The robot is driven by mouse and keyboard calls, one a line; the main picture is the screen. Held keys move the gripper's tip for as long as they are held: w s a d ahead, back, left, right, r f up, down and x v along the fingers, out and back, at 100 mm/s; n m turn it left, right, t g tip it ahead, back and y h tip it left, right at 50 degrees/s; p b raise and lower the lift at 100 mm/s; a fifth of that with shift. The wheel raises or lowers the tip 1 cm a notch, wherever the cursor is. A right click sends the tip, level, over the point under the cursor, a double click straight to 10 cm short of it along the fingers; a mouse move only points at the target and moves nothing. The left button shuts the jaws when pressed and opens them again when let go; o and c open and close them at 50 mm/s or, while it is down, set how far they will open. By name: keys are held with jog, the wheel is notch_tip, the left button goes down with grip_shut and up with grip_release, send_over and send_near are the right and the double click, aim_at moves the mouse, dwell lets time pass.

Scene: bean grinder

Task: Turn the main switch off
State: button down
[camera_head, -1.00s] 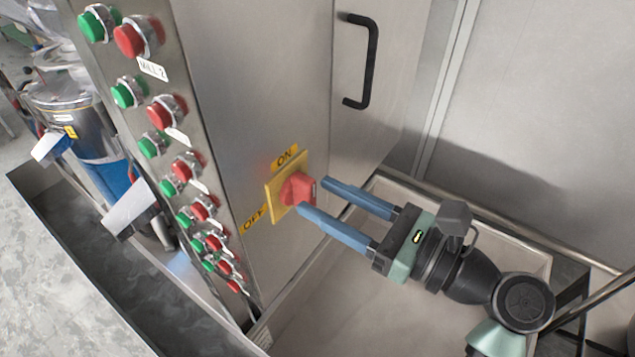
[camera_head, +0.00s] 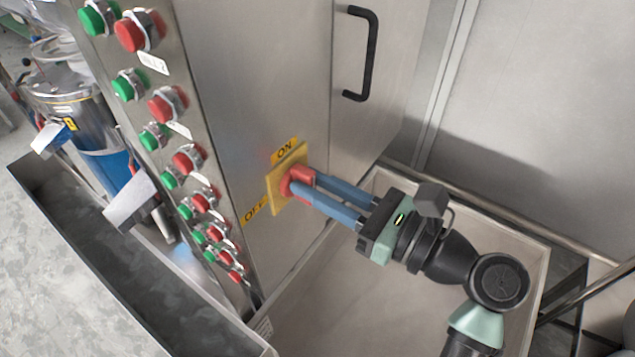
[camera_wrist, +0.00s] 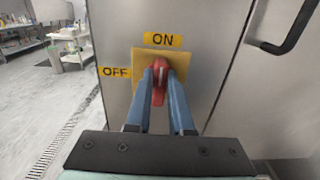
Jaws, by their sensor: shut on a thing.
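The main switch is a red rotary knob (camera_head: 299,181) on a yellow plate (camera_head: 274,189) fixed to the steel cabinet front. An ON label (camera_head: 285,149) sits above it and an OFF label (camera_head: 254,212) to its left. My gripper (camera_head: 304,182) has its two blue fingers shut on the knob, one on each side. In the wrist view the knob (camera_wrist: 159,98) stands upright between the fingers, its white mark (camera_wrist: 159,67) towards the ON label (camera_wrist: 163,40). The OFF label (camera_wrist: 115,72) is at the left there. The fingers hide part of the knob.
A column of green and red push buttons (camera_head: 187,158) lines the panel to the left. A black door handle (camera_head: 371,55) is at the upper right. A pale open bin (camera_head: 400,310) lies below my arm, and a dark trough (camera_head: 110,270) runs along the lower left.

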jog(key=shift+n, duration=0.3)
jog(key=n, duration=0.2)
jog(key=n+b, duration=0.1)
jog(key=n, duration=0.5)
jog(key=shift+s+a+f, duration=0.25)
jog(key=shift+s+f, duration=0.05)
jog(key=shift+s, duration=0.1)
jog(key=n+b, duration=0.2)
jog(key=n, duration=0.1)
jog(key=n+b, duration=0.1)
jog(key=shift+s+a+f+n, duration=0.1)
jog(key=shift+f+n, duration=0.2)
jog(key=shift+n, duration=0.1)
jog(key=n+b, duration=0.3)
jog(key=n, duration=0.1)
jog(key=shift+f, duration=0.15)
jog(key=shift+n+b, duration=0.4)
jog(key=c, duration=0.8)
grip_release()
